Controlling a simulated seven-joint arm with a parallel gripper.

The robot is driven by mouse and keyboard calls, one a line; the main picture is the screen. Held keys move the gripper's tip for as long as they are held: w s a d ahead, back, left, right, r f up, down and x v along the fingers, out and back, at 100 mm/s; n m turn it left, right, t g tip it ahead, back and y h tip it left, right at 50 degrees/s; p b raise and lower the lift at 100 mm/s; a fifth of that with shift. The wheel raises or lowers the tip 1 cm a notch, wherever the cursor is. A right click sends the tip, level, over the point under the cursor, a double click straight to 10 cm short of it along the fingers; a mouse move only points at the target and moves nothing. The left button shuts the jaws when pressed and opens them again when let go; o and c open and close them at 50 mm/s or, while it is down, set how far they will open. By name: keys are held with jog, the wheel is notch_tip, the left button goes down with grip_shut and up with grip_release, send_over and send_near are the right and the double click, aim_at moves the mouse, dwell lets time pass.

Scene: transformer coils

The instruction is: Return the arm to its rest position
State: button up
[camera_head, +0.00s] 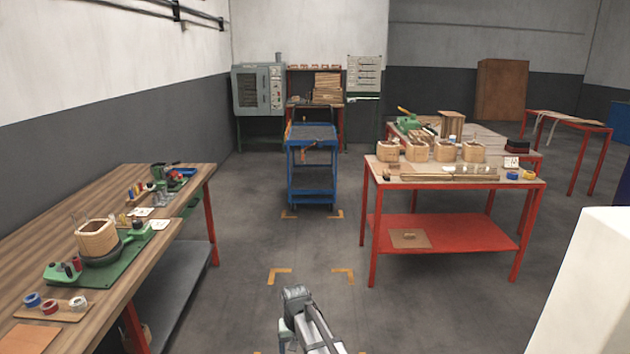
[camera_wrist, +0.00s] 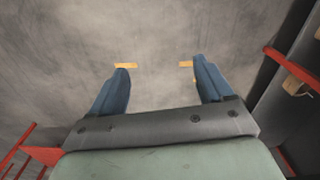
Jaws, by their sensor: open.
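My gripper (camera_wrist: 160,82) shows in the wrist view with its two blue fingers wide apart. It is open, and nothing is between the fingers. Beyond them is the bare grey floor (camera_wrist: 160,30) with yellow corner marks (camera_wrist: 125,65). In the head view my arm (camera_head: 312,325) shows at the bottom centre, over the floor between the tables. The fingers cannot be made out in the head view.
A wooden workbench (camera_head: 45,238) with a coil (camera_head: 97,238) stands at the left. A red table (camera_head: 440,232) with several coils stands at the right. A blue cart (camera_head: 312,160) stands ahead. A white block (camera_head: 585,290) is at the lower right. The middle floor is clear.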

jog(key=s+d+f+m, duration=0.1)
jog(key=s+d+f, duration=0.3)
jog(key=s+d, duration=0.5)
jog(key=s+d+f+m, duration=0.1)
jog(key=s+d+f, duration=0.35)
jog(key=d, duration=0.95)
jog(key=s+f+g, duration=0.3)
jog(key=s+f, duration=0.7)
jog(key=s, duration=0.5)
jog(key=s+f+g, duration=0.3)
jog(key=s+f, duration=0.7)
jog(key=s, duration=0.5)
jog(key=shift+a+g, duration=0.2)
jog(key=shift+g, duration=0.2)
jog(key=shift+a+r, duration=0.1)
